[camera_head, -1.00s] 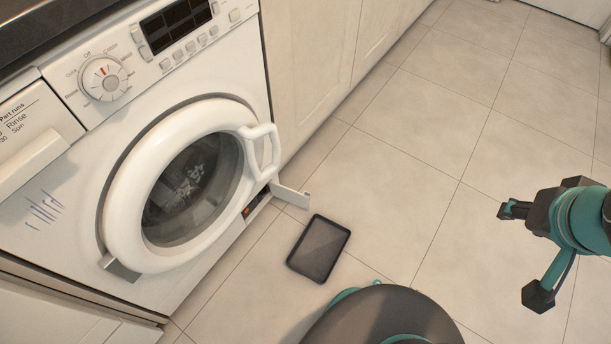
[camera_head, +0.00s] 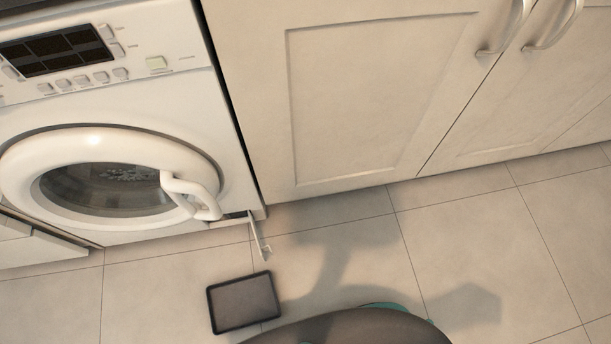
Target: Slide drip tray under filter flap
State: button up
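The drip tray (camera_head: 244,302) is a dark, shallow rectangular tray with a raised rim. It lies flat on the floor in front of the washer, apart from it. The filter flap (camera_head: 259,238) stands swung open at the washer's lower right corner, sticking out toward the tray. The tray lies on the floor nearer to me than the flap, not under it. The filter opening behind the flap is mostly hidden. My gripper is not in view; only the dark rounded top of my own body shows at the bottom edge.
The white washer (camera_head: 170,95) stands at the left with its round door (camera_head: 105,140) shut. Cream cupboards (camera_head: 380,100) with metal handles line the wall to the right. The tiled floor (camera_head: 480,225) right of the tray is clear, with a shadow across it.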

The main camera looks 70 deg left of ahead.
aim_at(251, 300)
jog(key=i, duration=1)
jog(key=u, duration=4.3)
jog(key=i, duration=0.5)
